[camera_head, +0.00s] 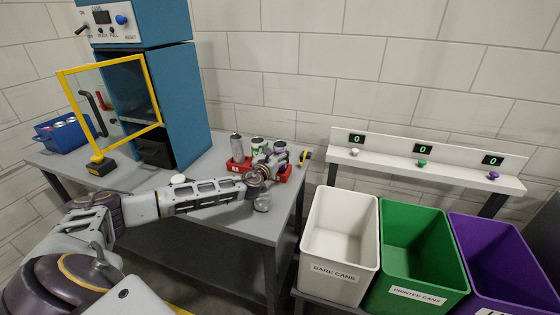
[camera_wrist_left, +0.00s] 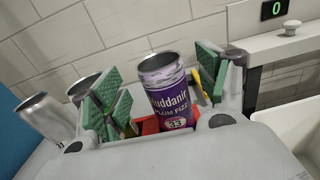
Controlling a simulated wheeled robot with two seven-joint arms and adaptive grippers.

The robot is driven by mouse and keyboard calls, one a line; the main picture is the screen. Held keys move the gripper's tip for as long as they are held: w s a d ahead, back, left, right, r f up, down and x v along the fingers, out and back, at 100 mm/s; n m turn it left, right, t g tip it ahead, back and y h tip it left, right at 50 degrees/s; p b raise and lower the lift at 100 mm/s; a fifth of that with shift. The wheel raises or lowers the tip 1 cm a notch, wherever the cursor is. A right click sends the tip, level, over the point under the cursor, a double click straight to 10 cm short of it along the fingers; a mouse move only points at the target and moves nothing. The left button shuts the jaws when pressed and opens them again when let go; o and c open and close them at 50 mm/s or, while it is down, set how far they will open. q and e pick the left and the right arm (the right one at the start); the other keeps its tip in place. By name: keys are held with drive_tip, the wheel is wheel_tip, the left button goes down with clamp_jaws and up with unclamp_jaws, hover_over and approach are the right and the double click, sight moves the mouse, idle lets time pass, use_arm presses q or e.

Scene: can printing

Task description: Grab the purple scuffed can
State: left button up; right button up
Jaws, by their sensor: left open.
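The purple scuffed can (camera_wrist_left: 170,100) stands in the left wrist view, its label reading "PLUM FIZZ" and its upper rim worn to bare metal. It stands between the green-padded fingers of my left gripper (camera_wrist_left: 160,88), which are open, with a gap visible on the right side. In the head view the can (camera_head: 280,147) shows at the right end of the red tray (camera_head: 235,167), partly hidden by my left gripper (camera_head: 274,160). Two other cans, a bare silver one (camera_head: 237,146) and a green-labelled one (camera_head: 257,144), stand to its left. My right gripper is out of view.
A blue machine (camera_head: 190,100) with an open yellow-framed door stands at the table's back left. A blue bin (camera_head: 60,136) is beyond it. White (camera_head: 322,262), green (camera_head: 428,275) and purple (camera_head: 490,262) bins stand right of the grey table (camera_head: 215,220). A counter shelf (camera_head: 450,172) is behind them.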

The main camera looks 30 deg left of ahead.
use_arm(q)
drive_tip(key=shift+w+a, duration=0.2)
drive_tip(key=shift+w, duration=0.8)
drive_tip(key=shift+w+a, duration=0.2)
drive_tip(key=shift+w, duration=0.8)
drive_tip(key=shift+c, duration=0.2)
drive_tip(key=c, duration=0.7)
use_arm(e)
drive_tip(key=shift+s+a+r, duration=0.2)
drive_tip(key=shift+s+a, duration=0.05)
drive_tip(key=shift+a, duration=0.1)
